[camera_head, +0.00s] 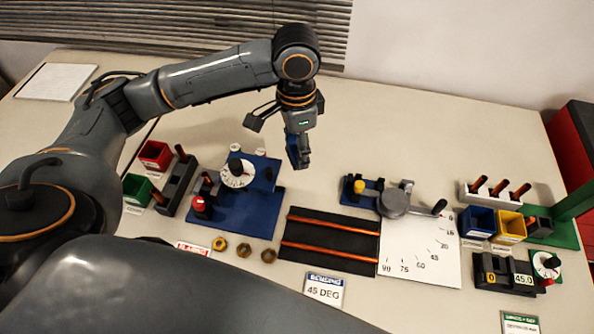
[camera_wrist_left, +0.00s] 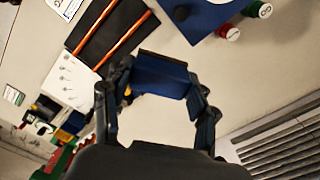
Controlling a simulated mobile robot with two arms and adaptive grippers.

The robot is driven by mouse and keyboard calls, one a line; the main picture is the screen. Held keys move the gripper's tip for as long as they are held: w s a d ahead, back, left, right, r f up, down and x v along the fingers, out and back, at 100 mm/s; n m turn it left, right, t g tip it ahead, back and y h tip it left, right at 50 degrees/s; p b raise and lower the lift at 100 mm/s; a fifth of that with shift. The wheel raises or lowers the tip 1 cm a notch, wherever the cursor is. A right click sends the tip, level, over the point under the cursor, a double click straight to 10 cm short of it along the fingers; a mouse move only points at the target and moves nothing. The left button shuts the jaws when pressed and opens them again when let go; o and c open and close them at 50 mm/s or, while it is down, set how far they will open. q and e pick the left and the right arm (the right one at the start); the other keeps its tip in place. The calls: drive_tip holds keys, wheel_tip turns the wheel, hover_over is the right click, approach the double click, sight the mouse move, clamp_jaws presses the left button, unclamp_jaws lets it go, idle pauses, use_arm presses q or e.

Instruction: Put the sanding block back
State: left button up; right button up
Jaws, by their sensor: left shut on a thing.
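My left gripper (camera_head: 299,157) hangs above the back middle of the table, pointing down. It is shut on a blue block (camera_wrist_left: 160,76) with a dark brown edge, which I take to be the sanding block. In the left wrist view the block sits between the two fingers of the gripper (camera_wrist_left: 158,82). In the head view it shows only as a small blue patch among the fingers, held clear of the table. My right gripper is not in view.
Below left is a blue rig (camera_head: 236,212) with a white dial. A black mat (camera_head: 330,236) with two copper rods lies in front. Right are a bending tool (camera_head: 394,203), an angle sheet (camera_head: 425,255), and blue and yellow bins (camera_head: 511,227). The table's back right is clear.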

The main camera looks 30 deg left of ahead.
use_arm(q)
drive_tip(key=w+a+f+m+b, duration=0.1)
drive_tip(key=w+a+f+m, duration=0.25)
drive_tip(key=m, duration=0.45)
drive_tip(key=m+b, duration=0.1)
drive_tip(key=m, duration=1.1)
hover_over(291, 171)
wheel_tip(291, 171, down, 14)
drive_tip(key=shift+r, duration=0.2)
wheel_tip(291, 171, down, 3)
drive_tip(key=shift+r, duration=0.1)
drive_tip(key=shift+f, duration=0.4)
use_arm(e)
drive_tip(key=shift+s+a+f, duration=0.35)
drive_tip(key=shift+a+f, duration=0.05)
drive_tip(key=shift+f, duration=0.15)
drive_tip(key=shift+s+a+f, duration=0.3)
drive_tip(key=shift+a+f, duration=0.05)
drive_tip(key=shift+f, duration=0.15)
use_arm(q)
drive_tip(key=shift+f, duration=0.2)
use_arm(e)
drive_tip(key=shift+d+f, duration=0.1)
use_arm(q)
drive_tip(key=o, duration=1.2)
